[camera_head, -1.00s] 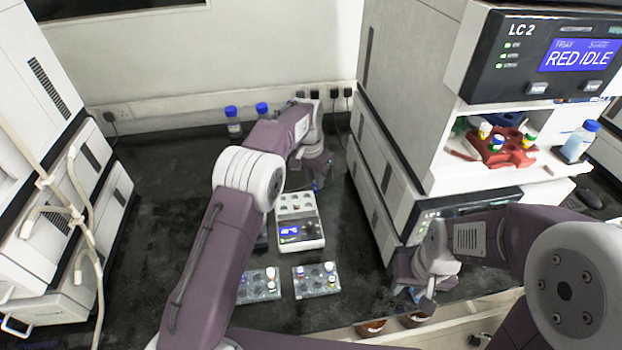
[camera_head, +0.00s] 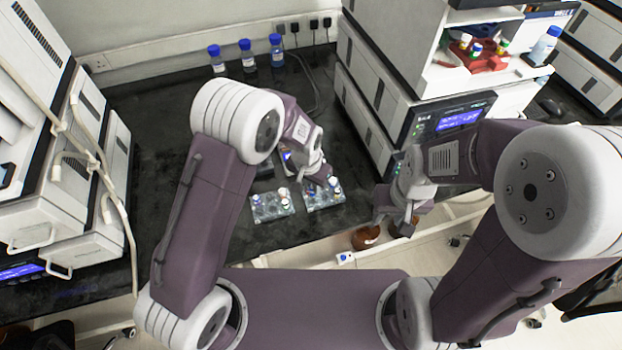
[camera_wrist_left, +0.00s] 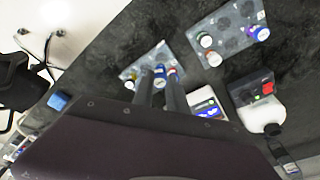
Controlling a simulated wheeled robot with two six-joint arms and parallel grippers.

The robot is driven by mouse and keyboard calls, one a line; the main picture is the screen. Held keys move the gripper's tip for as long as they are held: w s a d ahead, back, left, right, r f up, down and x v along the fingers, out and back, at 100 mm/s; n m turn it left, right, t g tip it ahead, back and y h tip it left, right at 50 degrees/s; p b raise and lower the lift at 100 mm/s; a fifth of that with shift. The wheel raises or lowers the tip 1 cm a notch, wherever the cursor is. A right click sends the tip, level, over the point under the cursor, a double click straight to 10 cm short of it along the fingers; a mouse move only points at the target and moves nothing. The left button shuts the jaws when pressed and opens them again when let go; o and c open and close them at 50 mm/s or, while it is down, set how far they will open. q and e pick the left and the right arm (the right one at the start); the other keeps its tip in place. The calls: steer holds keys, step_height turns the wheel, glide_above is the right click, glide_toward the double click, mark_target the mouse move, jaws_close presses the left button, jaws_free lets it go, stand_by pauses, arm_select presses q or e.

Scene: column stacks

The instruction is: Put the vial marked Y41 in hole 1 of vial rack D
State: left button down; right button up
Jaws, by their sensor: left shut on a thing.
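My left gripper (camera_head: 318,182) is low over the far side of the right-hand vial rack (camera_head: 326,200). In the left wrist view its fingers (camera_wrist_left: 160,88) are shut around a blue-capped vial (camera_wrist_left: 160,71); its marking is not readable. That rack (camera_wrist_left: 130,73) lies under the fingertips there; whether the vial is in a hole cannot be told. A second vial rack (camera_head: 272,208) stands to the left, holding several capped vials; it also shows in the left wrist view (camera_wrist_left: 225,38). Rack letters are not legible. My right gripper (camera_head: 395,218) is near the bench's front edge, its jaws unclear.
Several blue-capped bottles (camera_head: 246,56) stand at the back wall. A white instrument with a screen (camera_wrist_left: 206,103) is beside the racks, partly hidden by my left arm in the head view.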

mark_target(312, 195)
arm_select(q)
steer(key=shift+f+b, duration=1.6)
steer(key=shift+f, duration=0.35)
steer(key=shift+f, duration=0.55)
stand_by(0.3)
steer(key=shift+f+b, duration=0.35)
steer(key=shift+f, duration=0.1)
steer(key=c, duration=0.9)
jaws_free()
steer(key=shift+r, duration=0.1)
